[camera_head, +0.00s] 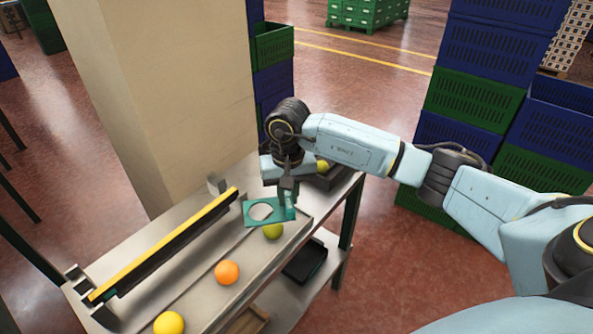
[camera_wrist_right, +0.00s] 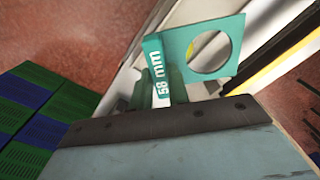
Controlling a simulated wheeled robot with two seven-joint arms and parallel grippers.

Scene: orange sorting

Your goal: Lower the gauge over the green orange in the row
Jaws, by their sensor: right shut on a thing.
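The gauge (camera_head: 279,216) is a flat teal plate with a round hole and an upright handle. My right gripper (camera_head: 288,188) is shut on its handle. In the right wrist view the gauge (camera_wrist_right: 178,47) reads "58 mm", and a yellowish sliver shows through its hole. The green orange (camera_head: 272,231) sits in the row on the bench, just below the plate's front edge in the head view. The plate looks raised, and its hole appears behind and left of the fruit. The plate hides the fruit's top edge. My left gripper is out of view.
An orange fruit (camera_head: 227,272) and a yellow one (camera_head: 168,323) lie nearer in the row. A yellow-topped rail (camera_head: 170,243) runs along the bench's left. A dark tray (camera_head: 325,181) with a yellowish fruit stands behind my gripper. Stacked crates (camera_head: 470,95) stand right.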

